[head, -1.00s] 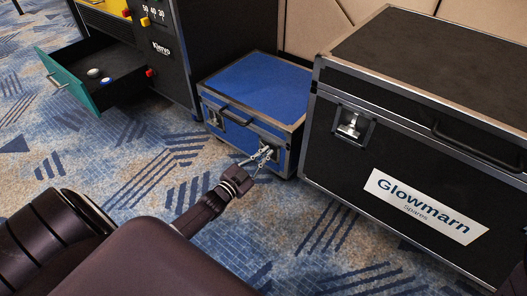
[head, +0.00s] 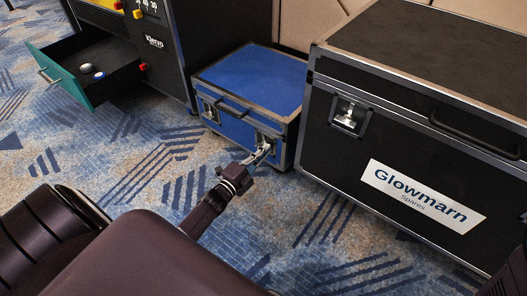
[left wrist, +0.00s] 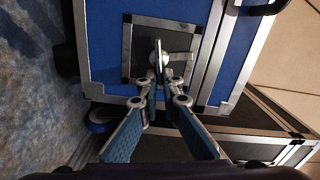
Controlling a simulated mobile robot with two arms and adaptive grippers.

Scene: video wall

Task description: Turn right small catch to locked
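The small blue case (head: 252,82) stands on the carpet with two catches on its front. Its right catch (left wrist: 181,57) has a round silver boss and a lever on a dark recessed plate in the left wrist view. The case's left catch (head: 210,112) is free. My right gripper is out of view.
A large black case (head: 330,165) labelled Glowmarn stands close on the right, with its own silver catch (head: 349,116). On the left, an open teal-fronted drawer (head: 62,82) juts from a black cabinet (head: 165,62). Carpet in front is clear.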

